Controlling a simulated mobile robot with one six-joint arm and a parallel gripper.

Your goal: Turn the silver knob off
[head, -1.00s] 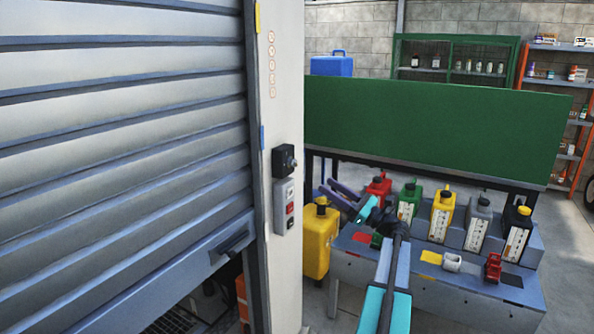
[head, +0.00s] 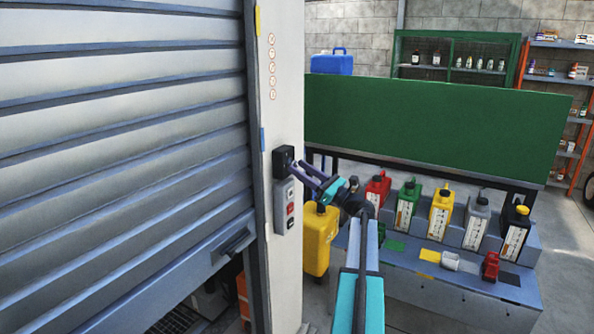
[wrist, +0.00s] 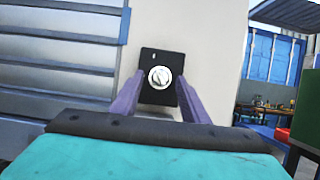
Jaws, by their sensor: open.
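The silver knob (wrist: 159,77) is a round dial on a black plate (wrist: 159,95) fixed to the white post. In the head view the black box (head: 283,161) is seen from the side and the knob's face is hard to make out. My gripper (head: 304,168) is at the box's right side with its fingers pointing at it. In the wrist view the two purple fingers (wrist: 160,96) are open, one on each side of the knob, with nothing between them but the view of it. Contact with the knob cannot be told.
A grey button box (head: 285,206) with a red button is below the black box. A grey roller shutter (head: 120,150) is to the left. A yellow can (head: 318,240) stands under my arm; several coloured cans are on the bench (head: 440,283) to the right.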

